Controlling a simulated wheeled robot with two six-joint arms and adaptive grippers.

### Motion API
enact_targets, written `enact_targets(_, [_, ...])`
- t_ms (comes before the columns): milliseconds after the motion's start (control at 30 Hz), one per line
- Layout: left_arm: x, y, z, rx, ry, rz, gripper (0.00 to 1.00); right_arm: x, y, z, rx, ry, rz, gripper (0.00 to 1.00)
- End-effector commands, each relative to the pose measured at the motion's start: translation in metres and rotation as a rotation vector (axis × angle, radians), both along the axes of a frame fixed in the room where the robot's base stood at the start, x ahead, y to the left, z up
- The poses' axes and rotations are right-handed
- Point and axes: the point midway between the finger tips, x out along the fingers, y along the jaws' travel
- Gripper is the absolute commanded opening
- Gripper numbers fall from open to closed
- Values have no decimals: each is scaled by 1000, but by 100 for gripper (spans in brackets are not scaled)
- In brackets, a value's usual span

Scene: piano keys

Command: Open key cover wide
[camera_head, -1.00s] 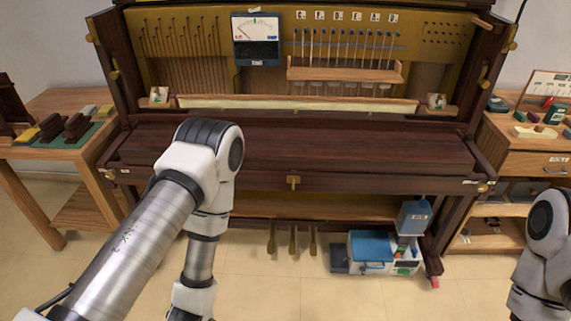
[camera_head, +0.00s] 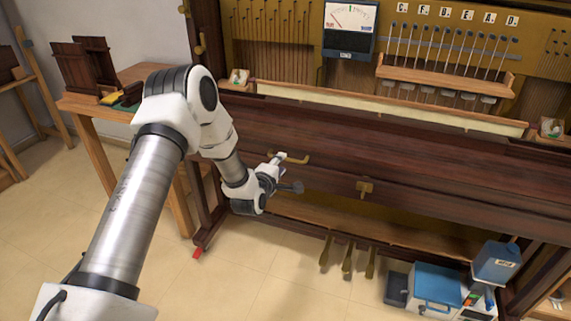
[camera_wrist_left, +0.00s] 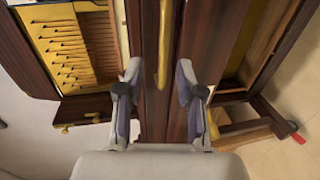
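The key cover (camera_head: 345,143) is a long dark brown wooden lid across the front of the piano. It lies down and no keys show. A brass handle (camera_head: 293,158) is on its front, left of the middle; it shows upright in the left wrist view (camera_wrist_left: 164,45). My left gripper (camera_head: 287,173) is in front of the cover, close to this handle. In the left wrist view my left gripper (camera_wrist_left: 160,95) has its fingers apart, with the handle beyond and between them. Contact is not clear. My right gripper is out of view.
A brass catch (camera_head: 364,188) is at the middle of the piano front. Pedals (camera_head: 347,260) and a blue-topped toolbox (camera_head: 437,284) are below. A wooden side table (camera_head: 93,104) stands at the left. The floor in front is clear.

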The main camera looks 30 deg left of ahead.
Motion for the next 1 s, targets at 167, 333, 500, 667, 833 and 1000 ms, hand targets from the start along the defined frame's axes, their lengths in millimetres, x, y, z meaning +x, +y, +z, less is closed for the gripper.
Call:
enact_targets(167, [33,7,-8,4,1,-2,37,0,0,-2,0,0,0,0])
enact_targets(333, [49,11,-12,1,3,-2,37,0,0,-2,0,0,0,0])
enact_targets(500, [50,11,-12,1,4,-2,37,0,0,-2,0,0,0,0])
enact_targets(667, [50,11,-12,1,4,-2,0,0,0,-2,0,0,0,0])
enact_targets(833, [50,11,-12,0,5,-2,0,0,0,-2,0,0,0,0])
enact_targets(1000, [49,11,-9,-2,14,-2,0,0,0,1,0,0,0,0])
